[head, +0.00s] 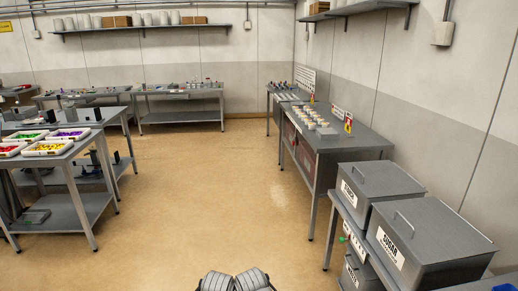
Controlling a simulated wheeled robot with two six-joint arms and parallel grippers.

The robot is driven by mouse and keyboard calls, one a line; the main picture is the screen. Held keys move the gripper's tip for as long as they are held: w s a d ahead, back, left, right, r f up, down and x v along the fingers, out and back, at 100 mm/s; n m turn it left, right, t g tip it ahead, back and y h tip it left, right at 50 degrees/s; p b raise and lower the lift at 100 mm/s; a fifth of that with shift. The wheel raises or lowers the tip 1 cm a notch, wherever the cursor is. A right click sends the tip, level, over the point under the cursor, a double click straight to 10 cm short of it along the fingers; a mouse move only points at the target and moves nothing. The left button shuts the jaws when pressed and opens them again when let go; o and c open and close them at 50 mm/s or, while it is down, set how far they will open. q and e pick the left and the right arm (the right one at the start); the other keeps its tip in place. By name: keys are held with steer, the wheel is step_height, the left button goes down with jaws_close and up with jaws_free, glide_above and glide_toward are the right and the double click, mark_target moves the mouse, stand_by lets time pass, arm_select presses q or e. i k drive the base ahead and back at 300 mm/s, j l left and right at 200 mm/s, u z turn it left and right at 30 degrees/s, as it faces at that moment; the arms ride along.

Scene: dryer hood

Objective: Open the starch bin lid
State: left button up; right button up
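Two grey lidded bins stand on a metal rack at the lower right. The nearer bin (408,265) has a white label reading SUGAR. The farther bin (362,205) has a white label too small to read surely, so I cannot tell whether it is the starch bin. The nearer bin's lid (432,234) and the farther bin's lid (381,180) are both shut, each with a bar handle on top. More labelled bins (353,273) sit on the shelf below, partly hidden.
A grey cabinet table (362,143) with small pale items stands beyond the bins along the right wall. At left, a table (79,151) holds trays of coloured pieces. The tan floor (212,200) between them is clear.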

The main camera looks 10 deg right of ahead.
mark_target(374, 179)
steer(key=i+j+z, duration=0.1)
steer(key=i, duration=1.45)
steer(key=i+z, duration=0.4)
steer(key=i+j+z, duration=0.1)
steer(key=z, duration=0.25)
steer(key=i+j+z, duration=0.25)
steer(key=z, duration=0.15)
steer(key=i+j+z, duration=0.15)
steer(key=i+z, duration=0.25)
steer(key=i+j+z, duration=0.15)
steer(key=z, duration=0.2)
steer(key=i+j+z, duration=0.25)
steer(key=z, duration=0.15)
